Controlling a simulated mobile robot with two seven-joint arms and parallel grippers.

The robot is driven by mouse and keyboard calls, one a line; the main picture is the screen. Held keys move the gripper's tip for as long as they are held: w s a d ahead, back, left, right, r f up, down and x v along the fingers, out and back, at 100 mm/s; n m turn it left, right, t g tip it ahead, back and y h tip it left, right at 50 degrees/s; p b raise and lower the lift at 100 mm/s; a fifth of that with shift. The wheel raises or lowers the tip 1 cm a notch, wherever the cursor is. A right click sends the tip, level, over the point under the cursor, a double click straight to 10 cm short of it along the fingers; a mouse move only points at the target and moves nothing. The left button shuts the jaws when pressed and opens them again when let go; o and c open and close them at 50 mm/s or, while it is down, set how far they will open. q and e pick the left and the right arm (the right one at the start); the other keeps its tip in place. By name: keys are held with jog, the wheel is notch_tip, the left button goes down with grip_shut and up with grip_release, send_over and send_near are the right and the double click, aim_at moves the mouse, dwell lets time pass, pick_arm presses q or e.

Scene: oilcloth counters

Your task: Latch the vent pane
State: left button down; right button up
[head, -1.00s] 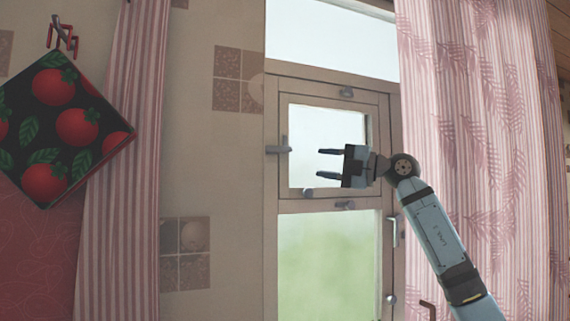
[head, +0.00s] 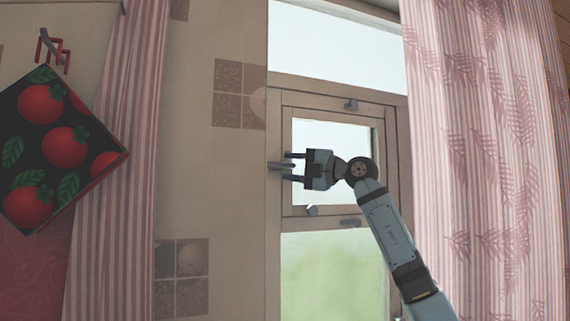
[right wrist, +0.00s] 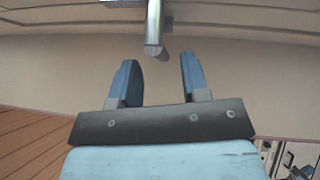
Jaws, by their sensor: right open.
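The vent pane (head: 335,135) is the small upper pane in its wooden frame, and it looks flush with the window frame. A grey latch handle (head: 275,166) sits at its left edge. My right gripper (head: 287,166) is open in front of the latch, one finger above and one below its level in the head view. In the right wrist view the handle's end (right wrist: 153,48) lies just ahead of the gap between the open fingers (right wrist: 158,75). I cannot tell whether they touch it. My left gripper is not in view.
A grey knob (head: 312,210) sits below the vent pane, with the larger lower window (head: 325,265) under it. Striped curtains hang at the left (head: 130,140) and right (head: 480,150).

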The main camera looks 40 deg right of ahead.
jog(key=shift+x, duration=1.1)
grip_shut()
jog(key=shift+d, duration=0.1)
